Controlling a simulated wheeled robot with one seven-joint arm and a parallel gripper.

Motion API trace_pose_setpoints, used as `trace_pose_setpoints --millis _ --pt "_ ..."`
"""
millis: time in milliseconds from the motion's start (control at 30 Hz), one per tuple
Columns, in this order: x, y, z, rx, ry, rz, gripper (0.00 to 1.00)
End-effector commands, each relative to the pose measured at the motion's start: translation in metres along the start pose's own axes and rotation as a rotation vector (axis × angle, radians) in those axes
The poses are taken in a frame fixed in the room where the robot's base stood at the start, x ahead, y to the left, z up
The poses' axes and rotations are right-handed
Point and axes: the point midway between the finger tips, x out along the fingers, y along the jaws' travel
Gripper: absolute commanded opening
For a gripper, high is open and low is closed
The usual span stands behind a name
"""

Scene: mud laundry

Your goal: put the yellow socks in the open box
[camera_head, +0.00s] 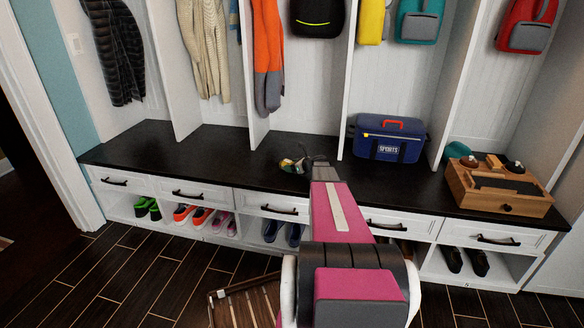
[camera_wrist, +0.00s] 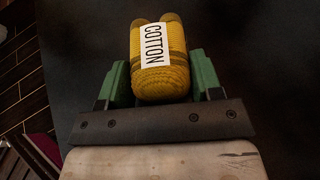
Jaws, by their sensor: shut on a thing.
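The yellow socks (camera_wrist: 160,80) are a rolled bundle with a white band reading COTTON. They sit between the two green fingers of my gripper (camera_wrist: 160,75), which is shut on them. In the head view my gripper (camera_head: 293,165) is over the middle of the dark bench top, and a bit of yellow shows at its fingers. I cannot tell whether the socks touch the bench. A slatted wooden crate (camera_head: 221,297) stands on the floor at the bottom, partly hidden by my arm; I cannot tell if it is the open box.
A blue sports bag (camera_head: 390,140) and a wooden box with brushes (camera_head: 500,190) stand on the bench (camera_head: 190,142) to the right. A teal item lies between them. Dividers rise behind, with hanging clothes and bags. The bench's left part is clear. Shoes fill cubbies below the drawers.

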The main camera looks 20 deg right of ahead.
Motion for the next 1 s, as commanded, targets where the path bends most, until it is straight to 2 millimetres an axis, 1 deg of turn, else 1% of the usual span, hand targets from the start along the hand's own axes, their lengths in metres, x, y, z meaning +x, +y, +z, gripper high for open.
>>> trace_pose_setpoints --millis 333,367,400,433,667,800,867,1000 --pt "0.001 0.000 -0.003 0.000 0.000 0.000 0.35" --pt "0.001 0.000 -0.003 0.000 0.000 0.000 0.62" --pt "0.001 0.000 -0.003 0.000 0.000 0.000 0.75" --pt "0.001 0.000 -0.003 0.000 0.000 0.000 0.85" --pt "0.001 0.000 -0.003 0.000 0.000 0.000 0.85" --pt "-0.001 0.001 0.001 0.000 0.000 0.000 0.85" --pt "-0.008 0.001 0.000 0.000 0.000 -0.001 0.85" --pt "-0.031 0.002 0.000 0.000 0.000 -0.002 0.85"
